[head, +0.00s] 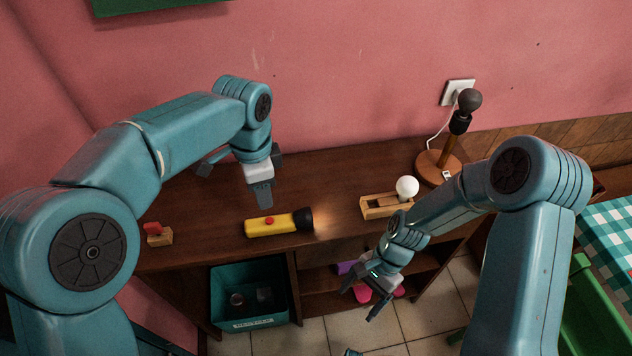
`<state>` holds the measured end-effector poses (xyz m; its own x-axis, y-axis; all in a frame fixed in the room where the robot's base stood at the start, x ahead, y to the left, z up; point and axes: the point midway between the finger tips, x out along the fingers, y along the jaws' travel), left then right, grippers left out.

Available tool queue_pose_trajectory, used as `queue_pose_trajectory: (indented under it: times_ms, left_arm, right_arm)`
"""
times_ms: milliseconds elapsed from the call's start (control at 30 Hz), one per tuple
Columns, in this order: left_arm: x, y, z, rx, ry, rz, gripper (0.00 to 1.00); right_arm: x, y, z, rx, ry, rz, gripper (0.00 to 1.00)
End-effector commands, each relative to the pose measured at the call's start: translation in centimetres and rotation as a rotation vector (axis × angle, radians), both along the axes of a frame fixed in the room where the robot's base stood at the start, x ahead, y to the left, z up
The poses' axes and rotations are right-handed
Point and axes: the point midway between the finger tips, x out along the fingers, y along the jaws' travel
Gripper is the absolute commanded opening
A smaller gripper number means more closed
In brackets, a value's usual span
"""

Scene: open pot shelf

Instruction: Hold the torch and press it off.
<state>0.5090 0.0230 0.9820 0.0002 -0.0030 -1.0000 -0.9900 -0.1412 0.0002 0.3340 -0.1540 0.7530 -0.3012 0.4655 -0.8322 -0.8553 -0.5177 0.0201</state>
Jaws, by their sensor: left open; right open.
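A yellow torch (262,226) with a black head lies on its side on the brown wooden shelf top. A red button (270,221) sits on its upper side, and a warm glow shows on the wood beside the head, so it is lit. My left gripper (236,182) is open and empty above the shelf top, behind the torch and apart from it. My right gripper (362,295) is open and empty in front of the shelf's front edge, to the right of the torch and lower in the picture.
A wooden block with a white bulb (407,187) stands right of the torch. A lamp with a dark bulb (469,100) stands at the back right. A small block with a red part (158,235) is at the left. A green bin (249,323) is below. The shelf top around the torch is clear.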

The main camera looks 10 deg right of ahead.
Motion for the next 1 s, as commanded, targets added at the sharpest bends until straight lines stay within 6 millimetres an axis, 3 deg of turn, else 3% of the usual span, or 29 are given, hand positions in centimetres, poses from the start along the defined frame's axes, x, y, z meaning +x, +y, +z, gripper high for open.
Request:
queue_pose_trajectory:
  times_ms: [167, 300, 400, 600, 767, 1000]
  left_arm:
    - [0.1, 0.0, 0.0, 0.0, 0.001, 0.0, 0.43]
    - [0.2, 0.0, 0.0, 0.0, 0.001, 0.0, 0.43]
    - [0.3, 0.1, 0.0, 0.0, 0.001, 0.0, 0.43]
    - [0.4, 0.1, 0.0, 0.0, 0.001, 0.0, 0.43]
    - [0.4, 0.1, 0.0, 0.0, 0.001, 0.0, 0.43]
    - [0.4, 0.1, 0.0, 0.0, 0.0, 0.0, 0.43]
  right_arm:
    - [3.4, -1.2, 7.1, 0.043, 0.287, -0.284, 0.81]
    - [9.6, 2.4, 12.3, 0.251, 0.261, -0.425, 0.81]
    - [13.0, 4.1, 15.8, 0.382, 0.225, -0.485, 0.81]
    - [17.0, 5.9, 20.1, 0.547, 0.157, -0.536, 0.81]
    - [17.8, 6.3, 20.3, 0.582, 0.139, -0.546, 0.81]
    - [17.7, 6.2, 15.9, 0.581, 0.143, -0.548, 0.81]
